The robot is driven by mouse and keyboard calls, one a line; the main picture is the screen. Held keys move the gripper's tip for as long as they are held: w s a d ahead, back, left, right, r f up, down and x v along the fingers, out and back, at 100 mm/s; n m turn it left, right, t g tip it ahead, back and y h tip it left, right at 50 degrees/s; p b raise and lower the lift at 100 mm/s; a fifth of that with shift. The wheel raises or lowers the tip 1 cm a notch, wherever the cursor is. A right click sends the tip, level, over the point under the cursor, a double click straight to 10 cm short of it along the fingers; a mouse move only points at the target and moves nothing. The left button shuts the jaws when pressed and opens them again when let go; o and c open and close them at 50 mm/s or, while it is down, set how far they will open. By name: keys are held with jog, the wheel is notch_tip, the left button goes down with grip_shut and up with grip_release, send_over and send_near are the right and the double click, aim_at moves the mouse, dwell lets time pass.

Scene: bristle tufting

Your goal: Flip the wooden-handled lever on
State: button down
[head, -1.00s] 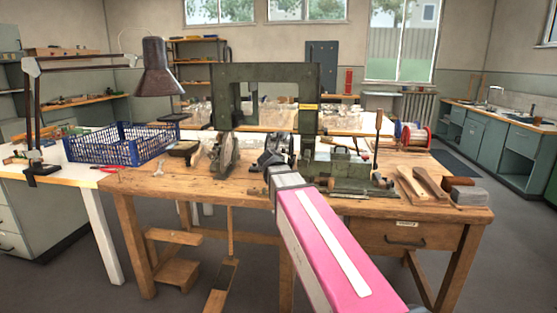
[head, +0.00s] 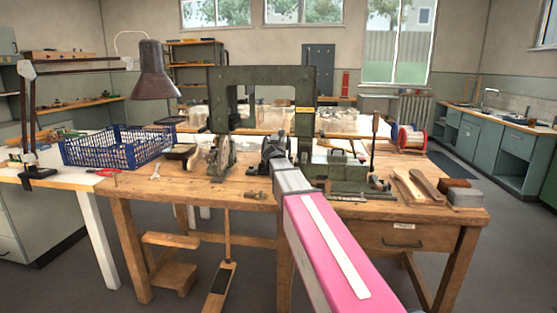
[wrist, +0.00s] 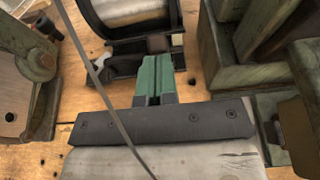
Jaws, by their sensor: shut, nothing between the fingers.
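The lever's brown wooden handle (head: 375,124) stands upright on a thin rod at the right side of the green machine in the head view. My gripper (wrist: 155,78) shows in the wrist view as two green fingertips pressed together, with nothing between them. It points at dark machine parts over the wooden bench. My pink and grey arm reaches over the bench's front edge, left of the lever and apart from it. I cannot make out my fingertips in the head view. The wooden handle is not clearly identifiable in the wrist view.
The green machine frame (head: 262,74) rises at the middle of the workbench (head: 225,190). A wire spool (head: 408,138) stands right of the lever; wooden pieces (head: 412,187) and a grey box (head: 467,197) lie in front. A blue crate (head: 112,150) and lamp (head: 153,72) are left.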

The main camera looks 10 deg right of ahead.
jog(key=shift+w+d+r, duration=0.2)
jog(key=shift+w+r, duration=0.2)
jog(key=shift+w, duration=0.05)
dwell(0.5)
jog(key=w, duration=0.1)
jog(key=w+r, duration=0.1)
jog(key=w+d+r, duration=0.1)
jog(key=w, duration=0.1)
jog(key=shift+w+d, duration=0.1)
jog(key=shift+w+d+r, duration=0.15)
jog(key=shift+w+d, duration=0.1)
jog(key=shift+w, duration=0.35)
jog(key=shift+w+d+r, duration=0.1)
jog(key=shift+w+d, duration=0.1)
jog(key=shift+w, duration=0.35)
jog(key=v, duration=0.5)
jog(key=shift+f, duration=0.35)
jog(key=s+a+r, duration=0.1)
jog(key=s+r, duration=0.4)
jog(key=r, duration=0.2)
jog(key=shift+a+r, duration=0.3)
jog(key=shift+r, duration=0.05)
jog(key=shift+s, duration=0.1)
